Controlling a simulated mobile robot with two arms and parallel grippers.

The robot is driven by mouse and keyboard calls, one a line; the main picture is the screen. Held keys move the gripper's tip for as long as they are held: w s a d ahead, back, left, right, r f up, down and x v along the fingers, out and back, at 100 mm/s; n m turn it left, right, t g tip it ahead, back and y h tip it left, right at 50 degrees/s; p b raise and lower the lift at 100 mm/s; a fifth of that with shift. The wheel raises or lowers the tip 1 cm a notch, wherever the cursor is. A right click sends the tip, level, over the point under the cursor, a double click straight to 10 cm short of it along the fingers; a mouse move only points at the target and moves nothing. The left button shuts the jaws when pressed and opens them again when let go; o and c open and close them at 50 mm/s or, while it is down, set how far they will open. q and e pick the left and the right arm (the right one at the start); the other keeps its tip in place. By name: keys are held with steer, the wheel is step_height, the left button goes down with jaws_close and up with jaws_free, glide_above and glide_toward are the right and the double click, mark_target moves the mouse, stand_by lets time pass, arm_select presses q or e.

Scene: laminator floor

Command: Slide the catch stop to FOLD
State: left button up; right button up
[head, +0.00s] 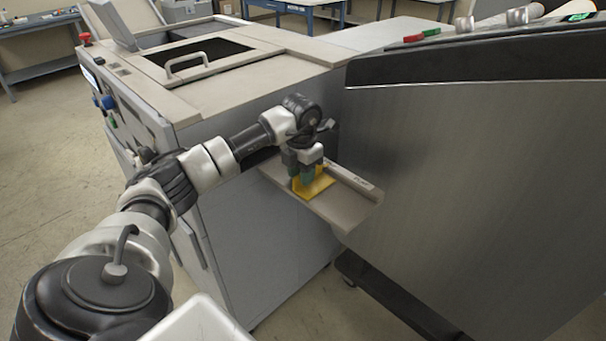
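The yellow catch stop (318,187) sits on a beige catch tray (343,211) that sticks out from the machine's side. A raised rail (352,181) runs along the tray's right side, with small dark lettering near its front end, too small to read. My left gripper (305,173) points down at the catch stop, its green-tipped fingers at the stop's upright part. The fingers hide much of that part, so I cannot tell whether they grip it or stand open around it. My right gripper is out of view.
A large grey sloped cabinet (470,190) stands close on the tray's right. The beige machine (250,75) with a handled lid stands behind and left. A dark wheeled base rail (390,300) lies below the tray. Open floor is at left.

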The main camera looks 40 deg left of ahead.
arm_select(q)
steer(key=shift+d, duration=0.15)
steer(key=shift+r, duration=0.35)
step_height(320, 180, up, 10)
steer(key=b, duration=0.1)
stand_by(0.5)
